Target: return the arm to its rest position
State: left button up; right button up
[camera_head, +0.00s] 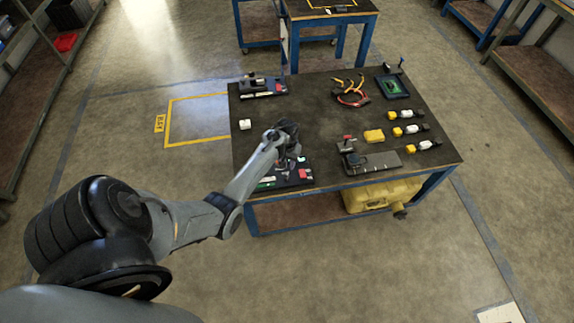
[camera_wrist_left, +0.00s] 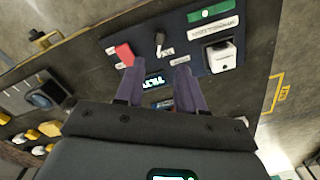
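My left arm (camera_head: 190,218) reaches in from the left of the head view to the front left part of the table (camera_head: 330,110). My left gripper (camera_head: 293,160) is over the dark panel (camera_head: 270,187) at the table's near left corner. In the wrist view its two fingers (camera_wrist_left: 157,80) stand apart with no object seen held between them. Beyond the fingertips that view shows the panel (camera_wrist_left: 195,73) with a red block (camera_wrist_left: 124,54), a black knob (camera_wrist_left: 159,38) and a white box (camera_wrist_left: 220,56). Whether the fingers touch anything is unclear. My right gripper is not in view.
A small white cube (camera_head: 245,124) and a dark device (camera_head: 263,87) lie left. Pliers with red cable (camera_head: 351,93), a green-screen tablet (camera_head: 393,87), a yellow block (camera_head: 374,136) and a grey fixture (camera_head: 371,161) lie right. A yellow tank (camera_head: 380,195) is below. The floor left is clear.

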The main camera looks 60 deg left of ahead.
pick_arm(q)
jog(key=shift+r, duration=0.25)
jog(key=shift+s+f, duration=0.1)
jog(key=shift+s, duration=0.05)
jog(key=shift+g, duration=0.9)
jog(key=s+f, duration=0.2)
jog(key=s, duration=0.1)
jog(key=s+d+f, duration=0.1)
jog(key=s+f, duration=0.3)
jog(key=s, duration=0.1)
jog(key=shift+s+d, duration=0.15)
jog(key=shift+s, duration=0.15)
jog(key=s+d+r+m+y, duration=0.15)
jog(key=s+d+m, duration=0.35)
jog(key=s+d, duration=0.55)
jog(key=d+r+m+t, duration=0.25)
jog(key=d+r, duration=0.55)
jog(key=d, duration=0.5)
jog(key=w+d+r+m+t+h, duration=0.1)
jog(key=d+r+t, duration=0.15)
jog(key=r, duration=0.35)
jog(key=w+d+r+m+t+h, duration=0.1)
jog(key=d+r, duration=0.3)
jog(key=r, duration=0.3)
notch_tip(320, 180, up, 23)
jog(key=p, duration=2.3)
jog(key=shift+a+g+p, duration=0.15)
jog(key=shift+g+p, duration=0.15)
